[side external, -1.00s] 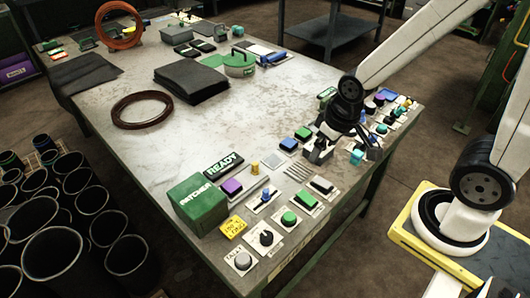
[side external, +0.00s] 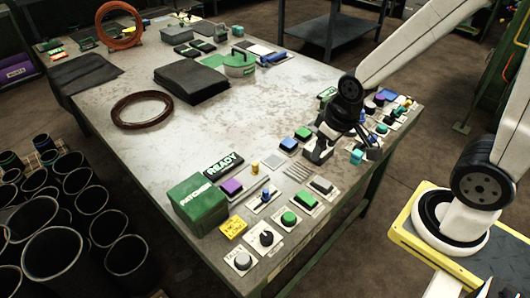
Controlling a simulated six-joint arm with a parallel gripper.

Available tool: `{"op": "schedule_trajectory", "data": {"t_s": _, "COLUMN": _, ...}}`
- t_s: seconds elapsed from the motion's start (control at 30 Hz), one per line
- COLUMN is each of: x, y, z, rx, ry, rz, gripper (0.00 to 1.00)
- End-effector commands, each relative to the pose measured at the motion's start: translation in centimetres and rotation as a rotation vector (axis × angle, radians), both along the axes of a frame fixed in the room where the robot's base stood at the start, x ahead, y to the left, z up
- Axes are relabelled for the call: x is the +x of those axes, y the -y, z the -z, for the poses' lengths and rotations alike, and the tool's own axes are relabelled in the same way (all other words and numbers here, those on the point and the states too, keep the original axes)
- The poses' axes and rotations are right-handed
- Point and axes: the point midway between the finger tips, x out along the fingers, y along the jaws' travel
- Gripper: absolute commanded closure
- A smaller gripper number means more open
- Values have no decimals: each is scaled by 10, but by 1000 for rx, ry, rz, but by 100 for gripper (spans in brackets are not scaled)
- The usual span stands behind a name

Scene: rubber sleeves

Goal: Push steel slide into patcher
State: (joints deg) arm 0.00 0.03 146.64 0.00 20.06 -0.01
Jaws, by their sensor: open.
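The patcher (side external: 198,204) is a green box with a white label, at the left front of the workbench. My gripper (side external: 340,158) points down over the right part of the bench, among the buttons, well to the right of the patcher. Its fingers are apart and I see nothing between them. Whether the fingertips touch the bench cannot be told.
Several coloured buttons and knobs (side external: 289,218) line the bench's front edge. A READY sign (side external: 223,165) stands behind the purple block. A brown ring (side external: 142,109) and black sheets (side external: 191,83) lie farther back. The bench middle is clear. Black tubes (side external: 54,250) stand on the floor at left.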

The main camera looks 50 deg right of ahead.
Motion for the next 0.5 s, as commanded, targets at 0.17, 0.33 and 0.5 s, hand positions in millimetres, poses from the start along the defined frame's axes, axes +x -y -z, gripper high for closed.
{"op": "schedule_trajectory", "data": {"t_s": 0.17, "x": 8, "y": -1, "z": 1, "rx": -2, "ry": -8, "rz": -13, "gripper": 35}}
{"op": "schedule_trajectory", "data": {"t_s": 0.33, "x": 30, "y": -2, "z": 5, "rx": -9, "ry": -29, "rz": -46, "gripper": 35}}
{"op": "schedule_trajectory", "data": {"t_s": 0.5, "x": 64, "y": -5, "z": 14, "rx": -18, "ry": -63, "rz": -101, "gripper": 35}}
